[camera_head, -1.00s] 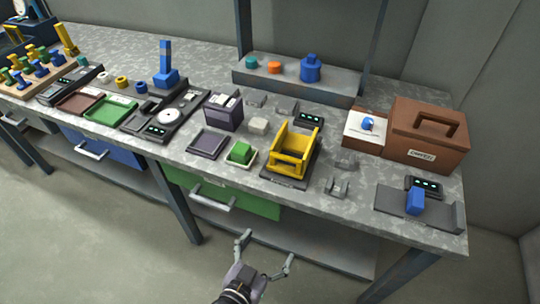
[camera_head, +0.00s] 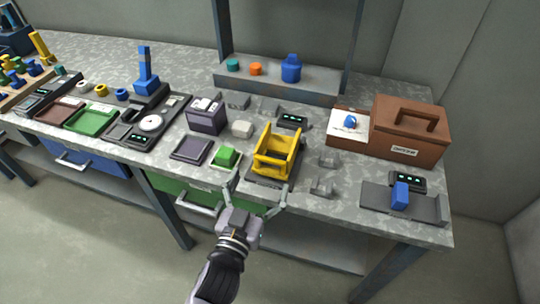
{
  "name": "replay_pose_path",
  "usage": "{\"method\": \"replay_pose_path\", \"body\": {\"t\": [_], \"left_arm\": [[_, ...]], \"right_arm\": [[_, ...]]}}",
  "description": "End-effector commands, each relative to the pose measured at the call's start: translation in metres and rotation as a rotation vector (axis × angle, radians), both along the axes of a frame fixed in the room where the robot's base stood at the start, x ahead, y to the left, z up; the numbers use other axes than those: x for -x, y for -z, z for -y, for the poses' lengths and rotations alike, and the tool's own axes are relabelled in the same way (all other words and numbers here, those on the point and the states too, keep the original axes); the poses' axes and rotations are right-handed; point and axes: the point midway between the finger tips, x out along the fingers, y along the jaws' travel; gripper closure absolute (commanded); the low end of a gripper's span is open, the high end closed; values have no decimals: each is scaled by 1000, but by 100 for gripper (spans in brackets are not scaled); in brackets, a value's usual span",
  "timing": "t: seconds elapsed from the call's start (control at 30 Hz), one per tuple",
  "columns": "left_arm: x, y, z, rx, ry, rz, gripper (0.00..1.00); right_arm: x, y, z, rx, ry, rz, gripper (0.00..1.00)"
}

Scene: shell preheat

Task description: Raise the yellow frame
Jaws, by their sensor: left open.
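The yellow frame (camera_head: 278,152) stands upright on a dark base plate (camera_head: 270,178) at the front middle of the workbench. My left gripper (camera_head: 258,190) is open and empty, at the bench's front edge just before the frame. Its two fingers are spread, one toward each side of the frame's front, and it appears apart from the frame. My right gripper is not in view.
A green block on a tray (camera_head: 226,158) lies close left of the frame. Grey brackets (camera_head: 322,187) stand close to its right. A brown case (camera_head: 410,127) is at the back right. A green drawer (camera_head: 170,188) is below the bench edge.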

Motion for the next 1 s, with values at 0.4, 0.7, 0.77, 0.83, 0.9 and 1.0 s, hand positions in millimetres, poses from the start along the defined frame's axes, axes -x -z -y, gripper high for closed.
{"method": "replay_pose_path", "body": {"t": [0.4,0.7,0.77,0.83,0.9,1.0], "left_arm": [[-68,0,22,0,0,0,13],[-78,1,25,-1,-1,-2,13],[-78,1,25,-1,-1,-2,13],[-77,1,25,-1,-1,-2,13],[-77,1,25,-1,-1,-2,17],[-77,1,25,0,-1,-1,24]], "right_arm": [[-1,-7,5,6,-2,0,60],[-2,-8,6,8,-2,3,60],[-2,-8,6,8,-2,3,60],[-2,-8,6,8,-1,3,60],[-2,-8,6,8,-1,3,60],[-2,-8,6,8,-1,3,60]]}}
